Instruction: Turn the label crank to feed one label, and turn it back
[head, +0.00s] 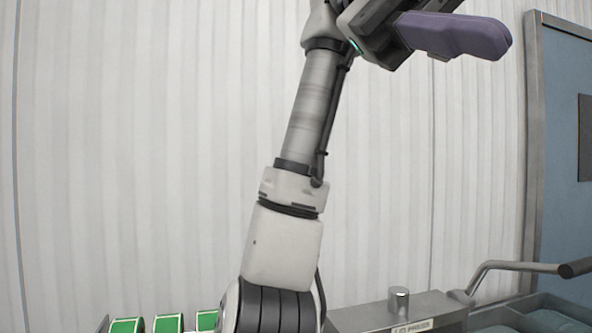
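My arm rises through the middle of the head view, and my gripper (482,38) is at the top right, high in front of the pale wall. A rounded purple-grey part sticks out to the right at its end. I cannot tell whether it is a finger or something held, nor how wide the fingers stand. No part clearly marked as the label crank shows. A bent metal lever (492,268) with a black grip is at the lower right, beside a grey box (408,311) whose partly cut-off lettering seems to read "press". My gripper is well above the lever and apart from it.
Green, white-edged items (168,324) stand in a row at the bottom left, cut off by the frame. A short metal cylinder (398,299) stands on the grey box. A blue door (563,150) is at the right. The upper left is clear.

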